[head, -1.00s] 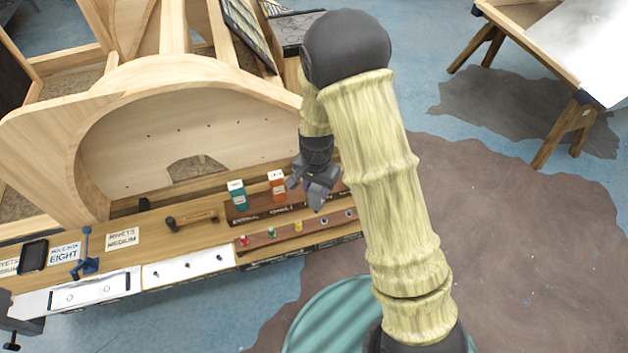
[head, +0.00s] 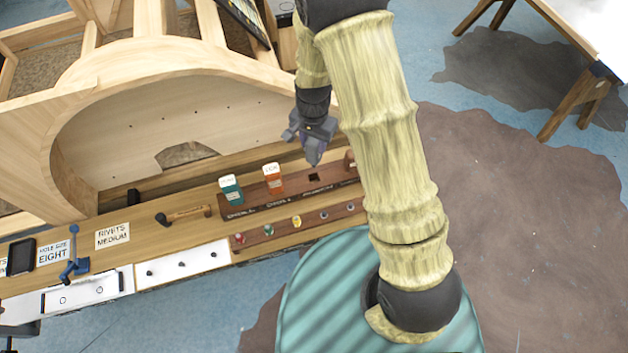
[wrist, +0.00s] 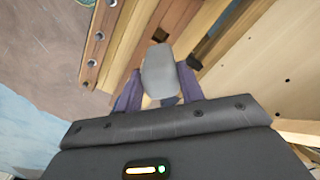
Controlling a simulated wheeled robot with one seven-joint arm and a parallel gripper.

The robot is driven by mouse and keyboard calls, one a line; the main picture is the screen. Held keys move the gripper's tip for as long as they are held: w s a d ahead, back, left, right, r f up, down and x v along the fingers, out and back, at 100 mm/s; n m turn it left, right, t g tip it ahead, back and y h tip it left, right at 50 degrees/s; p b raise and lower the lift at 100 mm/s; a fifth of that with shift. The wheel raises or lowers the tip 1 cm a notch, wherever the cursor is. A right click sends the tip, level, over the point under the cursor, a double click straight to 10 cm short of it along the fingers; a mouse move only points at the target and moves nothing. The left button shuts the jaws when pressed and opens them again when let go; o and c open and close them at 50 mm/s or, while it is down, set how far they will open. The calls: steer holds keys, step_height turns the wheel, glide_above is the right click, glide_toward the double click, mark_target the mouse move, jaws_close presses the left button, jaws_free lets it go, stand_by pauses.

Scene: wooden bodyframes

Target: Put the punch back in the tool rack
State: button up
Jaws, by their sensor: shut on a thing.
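My gripper (head: 312,137) is shut on the grey punch (wrist: 158,72), which sits between the purple fingers in the wrist view. In the head view the punch (head: 314,155) points down, its lower end just above a dark square slot in the brown tool rack (head: 248,208). A small gap seems to separate them; the exact depth is hard to judge. The rack holds a teal drill (head: 231,190) and an orange drill (head: 273,179) to the left of that slot. The rack's right end is partly hidden by my arm.
A lower strip (head: 256,243) with small coloured pieces and holes runs in front of the rack. A mallet-like tool (head: 184,216), a blue tool (head: 74,266) and a phone-like device (head: 22,255) lie to the left. A curved wooden frame (head: 75,130) stands close behind.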

mark_target(313, 163)
steer(key=shift+w+f+p, duration=0.1)
steer(key=shift+f+p, duration=0.65)
steer(key=shift+f, duration=2.15)
steer(key=shift+f+p, duration=0.6)
steer(key=shift+f, duration=1.5)
steer(key=shift+f+b, duration=0.3)
steer(key=shift+f, duration=0.1)
steer(key=o, duration=1.2)
steer(key=shift+r, duration=0.1)
